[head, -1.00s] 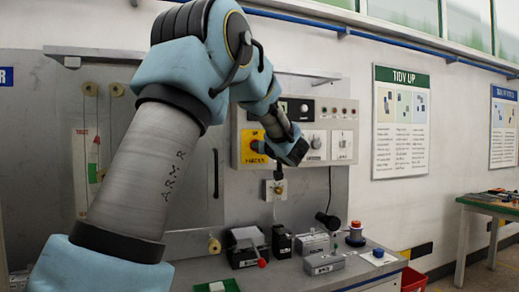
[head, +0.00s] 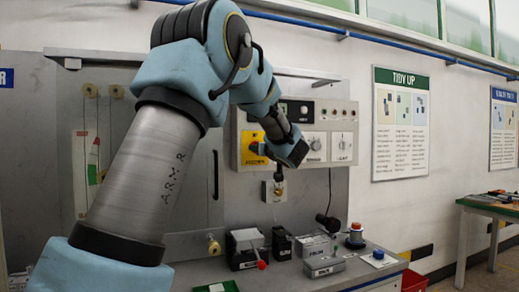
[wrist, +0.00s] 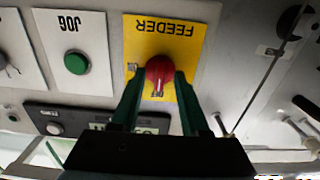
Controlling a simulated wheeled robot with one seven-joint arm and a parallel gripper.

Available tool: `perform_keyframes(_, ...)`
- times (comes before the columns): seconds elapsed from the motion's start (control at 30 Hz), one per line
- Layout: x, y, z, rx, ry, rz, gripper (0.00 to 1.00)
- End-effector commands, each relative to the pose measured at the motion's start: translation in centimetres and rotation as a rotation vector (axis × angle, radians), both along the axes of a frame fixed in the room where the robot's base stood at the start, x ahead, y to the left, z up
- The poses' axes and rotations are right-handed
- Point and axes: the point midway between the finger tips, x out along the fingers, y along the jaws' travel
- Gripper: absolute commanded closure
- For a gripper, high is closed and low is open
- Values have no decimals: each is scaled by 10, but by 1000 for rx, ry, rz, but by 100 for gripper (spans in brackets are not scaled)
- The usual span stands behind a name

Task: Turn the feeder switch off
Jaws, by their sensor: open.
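The feeder switch is a red rotary knob (wrist: 159,72) on a yellow plate (wrist: 190,42) lettered FEEDER, which appears upside down in the wrist view. A pale mark on the knob points toward the bottom of that picture. My gripper (wrist: 158,88) is open, with one dark green finger on each side of the knob. I cannot tell whether either finger touches it. In the head view, the yellow plate (head: 250,158) is on the left of the control panel, and my gripper (head: 264,149) reaches it from the right, partly hiding the knob.
A green JOG button (wrist: 75,64) is beside the yellow plate in the wrist view. The control panel (head: 343,117) carries other dials. Below it, a bench holds black boxes (head: 282,244), a grey block (head: 323,266) and a red-topped part (head: 355,233).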

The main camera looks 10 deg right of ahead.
Motion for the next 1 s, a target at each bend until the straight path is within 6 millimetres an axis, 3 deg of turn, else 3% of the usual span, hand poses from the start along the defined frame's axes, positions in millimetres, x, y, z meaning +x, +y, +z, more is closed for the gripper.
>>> perform_keyframes(0.17,-13,-3,-1,-1,0,-2,55)
perform_keyframes(0.6,-92,-13,-1,-1,-1,-3,55)
perform_keyframes(0.8,-106,-14,-1,0,0,0,55)
perform_keyframes(1.0,-108,-14,0,0,0,0,55)
